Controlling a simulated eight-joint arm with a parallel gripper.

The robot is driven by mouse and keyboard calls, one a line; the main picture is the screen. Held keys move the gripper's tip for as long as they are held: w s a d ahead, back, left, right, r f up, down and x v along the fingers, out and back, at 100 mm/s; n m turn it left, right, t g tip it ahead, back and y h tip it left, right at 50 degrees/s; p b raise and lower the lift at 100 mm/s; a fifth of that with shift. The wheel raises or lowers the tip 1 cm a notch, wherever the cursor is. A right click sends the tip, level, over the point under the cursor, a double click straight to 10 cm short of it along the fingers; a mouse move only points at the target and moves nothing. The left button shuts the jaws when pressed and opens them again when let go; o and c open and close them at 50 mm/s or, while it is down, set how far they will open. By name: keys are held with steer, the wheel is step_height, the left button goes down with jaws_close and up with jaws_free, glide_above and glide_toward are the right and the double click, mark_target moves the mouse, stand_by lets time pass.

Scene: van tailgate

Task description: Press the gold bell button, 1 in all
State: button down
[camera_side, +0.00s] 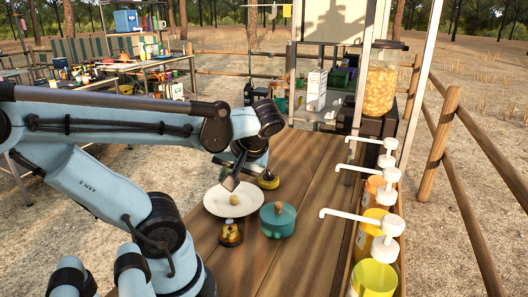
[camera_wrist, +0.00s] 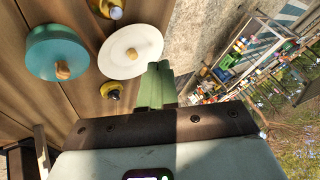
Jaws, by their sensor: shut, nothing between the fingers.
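A gold, round, low bell with a dark button on top (camera_side: 268,181) stands on the wooden tailgate, just behind the white disc. It also shows in the wrist view (camera_wrist: 109,91), left of my fingers. My gripper (camera_side: 230,184) is shut and empty, above the far edge of the white disc and left of the bell. In the wrist view my green fingers (camera_wrist: 159,68) are together. They are apart from the bell.
A white disc with a tan knob (camera_side: 219,203), a teal lidded pot (camera_side: 278,224) and a small dark-and-gold jar-like item (camera_side: 230,234) stand close by. White pump dispensers (camera_side: 388,196) line the right edge. Bare planks (camera_side: 312,165) lie behind the pot.

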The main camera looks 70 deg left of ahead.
mark_target(232, 221)
steer(key=shift+f, duration=0.1)
steer(key=shift+f, duration=4.3)
steer(key=shift+f, duration=0.15)
steer(key=shift+f, duration=0.25)
steer(key=shift+f, duration=0.55)
steer(key=shift+r, duration=0.95)
steer(key=shift+r, duration=0.1)
steer(key=shift+r, duration=2.4)
